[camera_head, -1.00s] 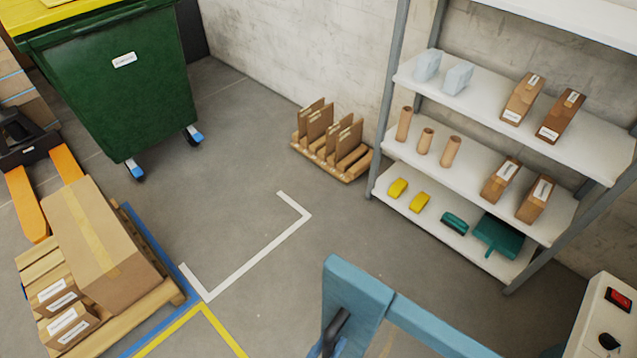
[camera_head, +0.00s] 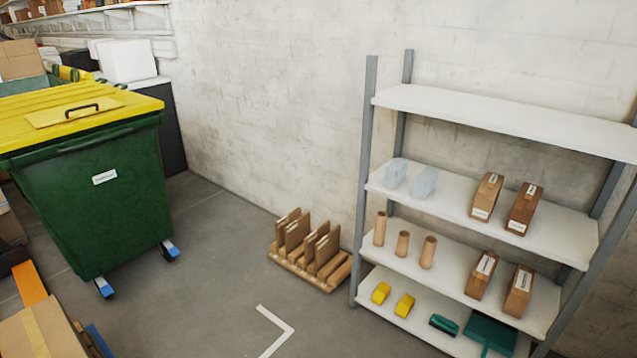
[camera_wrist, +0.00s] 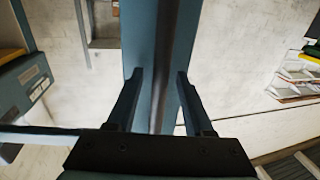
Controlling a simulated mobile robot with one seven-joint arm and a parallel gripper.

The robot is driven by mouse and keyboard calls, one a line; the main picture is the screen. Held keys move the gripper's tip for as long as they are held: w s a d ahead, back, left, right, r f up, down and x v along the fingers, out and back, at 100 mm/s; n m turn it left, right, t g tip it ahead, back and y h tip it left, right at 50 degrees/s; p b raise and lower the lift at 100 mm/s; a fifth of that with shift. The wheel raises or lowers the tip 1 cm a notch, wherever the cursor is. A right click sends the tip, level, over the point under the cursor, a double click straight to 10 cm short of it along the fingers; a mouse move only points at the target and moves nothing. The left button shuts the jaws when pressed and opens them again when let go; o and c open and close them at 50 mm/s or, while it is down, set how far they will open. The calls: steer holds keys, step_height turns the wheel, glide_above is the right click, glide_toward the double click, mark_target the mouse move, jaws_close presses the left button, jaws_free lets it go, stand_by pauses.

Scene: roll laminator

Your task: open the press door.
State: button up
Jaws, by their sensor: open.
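In the wrist view, a blue-grey upright panel (camera_wrist: 134,45) fills the middle; it looks like part of the press door. A long dark bar (camera_wrist: 166,60) runs up along it, and it looks like the door's handle. My gripper (camera_wrist: 158,75) is open, with one finger on each side of the bar and gaps left between the fingers and the bar. I cannot tell how deep the bar lies between them. In the head view, neither the press nor my gripper shows.
In the wrist view, a blue-grey machine part with a label (camera_wrist: 32,84) is at left. The head view shows a green bin (camera_head: 90,200), a wooden rack of boards (camera_head: 310,262) by the wall and a loaded shelf unit (camera_head: 500,120). Grey floor (camera_head: 205,270) between is clear.

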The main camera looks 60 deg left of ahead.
steer(key=b+v, duration=0.1)
steer(key=v, duration=1.2)
stand_by(0.4)
